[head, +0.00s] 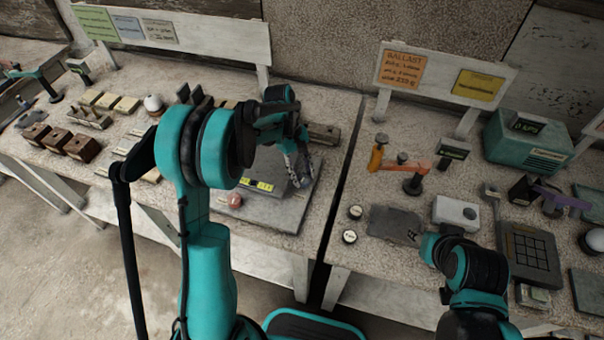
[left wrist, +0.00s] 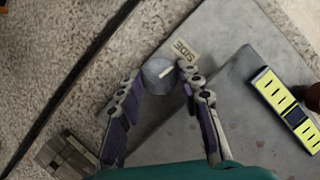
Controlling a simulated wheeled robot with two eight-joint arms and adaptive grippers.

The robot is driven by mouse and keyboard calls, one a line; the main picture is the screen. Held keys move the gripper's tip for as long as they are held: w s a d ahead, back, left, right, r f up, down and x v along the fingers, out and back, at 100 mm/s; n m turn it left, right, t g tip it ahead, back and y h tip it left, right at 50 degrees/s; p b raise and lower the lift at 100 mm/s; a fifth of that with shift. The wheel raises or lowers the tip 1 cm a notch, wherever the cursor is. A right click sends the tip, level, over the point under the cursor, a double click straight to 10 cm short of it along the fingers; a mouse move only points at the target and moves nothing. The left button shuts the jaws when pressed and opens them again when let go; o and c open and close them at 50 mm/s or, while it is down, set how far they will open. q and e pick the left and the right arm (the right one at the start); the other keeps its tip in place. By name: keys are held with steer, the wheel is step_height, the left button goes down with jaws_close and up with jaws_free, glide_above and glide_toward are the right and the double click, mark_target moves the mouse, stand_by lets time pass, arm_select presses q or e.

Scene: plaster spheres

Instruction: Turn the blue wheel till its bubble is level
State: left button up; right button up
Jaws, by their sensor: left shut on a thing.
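The blue wheel, a dull grey-blue knob (left wrist: 160,75), sits at the edge of a grey slab (left wrist: 230,70), beside a small label reading "SIDE". My left gripper (left wrist: 164,72) is shut on the knob, with a fingertip on either side; in the head view the gripper (head: 301,172) reaches down to the slab's right side. A yellow-green bubble vial (left wrist: 284,107) lies on the slab and also shows in the head view (head: 257,185). Its bubble's position is too small to tell. My right gripper (head: 436,246) is by the right bench, its fingers hidden.
A reddish knob (head: 234,200) stands at the slab's front left. Brown blocks (head: 82,147) stand on the left bench. The right bench holds an orange-handled tool (head: 377,157), a teal box (head: 527,138) and a dark keypad (head: 530,253). A narrow gap separates the benches.

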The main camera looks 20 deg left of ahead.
arm_select(q)
steer(key=shift+m, duration=0.3)
steer(key=o, duration=0.9)
steer(key=shift+c, duration=0.2)
steer(key=v, duration=1.2)
steer(key=shift+d, duration=0.1)
